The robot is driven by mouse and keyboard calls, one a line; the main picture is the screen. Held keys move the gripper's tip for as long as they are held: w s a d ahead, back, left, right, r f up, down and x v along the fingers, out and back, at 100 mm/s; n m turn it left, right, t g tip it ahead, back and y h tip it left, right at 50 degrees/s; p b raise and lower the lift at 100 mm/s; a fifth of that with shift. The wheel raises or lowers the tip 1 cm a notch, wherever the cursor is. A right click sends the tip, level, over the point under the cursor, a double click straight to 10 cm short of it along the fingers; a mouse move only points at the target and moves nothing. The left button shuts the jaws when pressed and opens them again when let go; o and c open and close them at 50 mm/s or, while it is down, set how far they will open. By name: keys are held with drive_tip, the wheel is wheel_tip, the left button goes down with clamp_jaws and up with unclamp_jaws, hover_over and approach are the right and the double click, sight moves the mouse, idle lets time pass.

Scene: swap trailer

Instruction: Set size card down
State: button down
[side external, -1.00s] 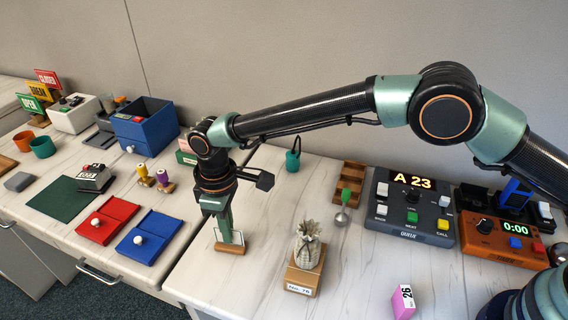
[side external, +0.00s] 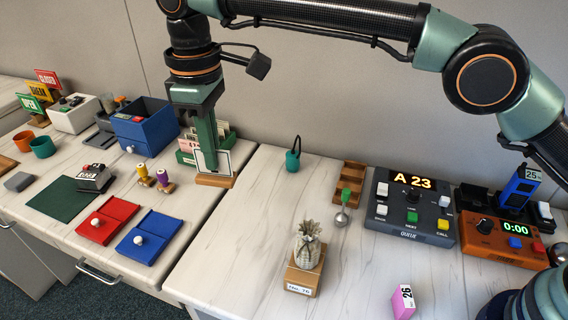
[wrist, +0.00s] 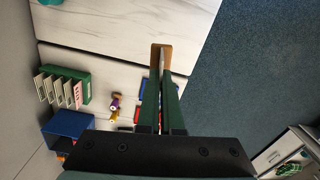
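My gripper (side external: 208,166) points down in the side view, with its green fingers shut on a white card with a dark border (side external: 223,163). The card stands upright in a wooden base (side external: 215,181) below the fingertips. In the wrist view my gripper (wrist: 162,78) has its fingers close together on the card, which shows nearly edge-on, with the wooden base (wrist: 155,55) beyond. Base and card appear held above the counter; the exact height is hard to tell. The card's print is too small to read.
Behind the held card is a green box with upright cards (side external: 190,150), with a blue drawer box (side external: 145,128) to its left. The near counter (side external: 235,260) left of the pineapple is clear.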

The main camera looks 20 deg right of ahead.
drive_tip(key=shift+r, duration=0.3)
drive_tip(key=w+d+m, duration=0.2)
drive_tip(key=w+d, duration=0.2)
drive_tip(key=d, duration=1.1)
drive_tip(key=f, duration=1.9)
drive_tip(key=shift+w+d+f, duration=0.1)
drive_tip(key=shift+d+f, duration=0.15)
drive_tip(key=shift+d, duration=0.1)
drive_tip(key=c, duration=1.1)
unclamp_jaws()
drive_tip(key=shift+f, duration=0.1)
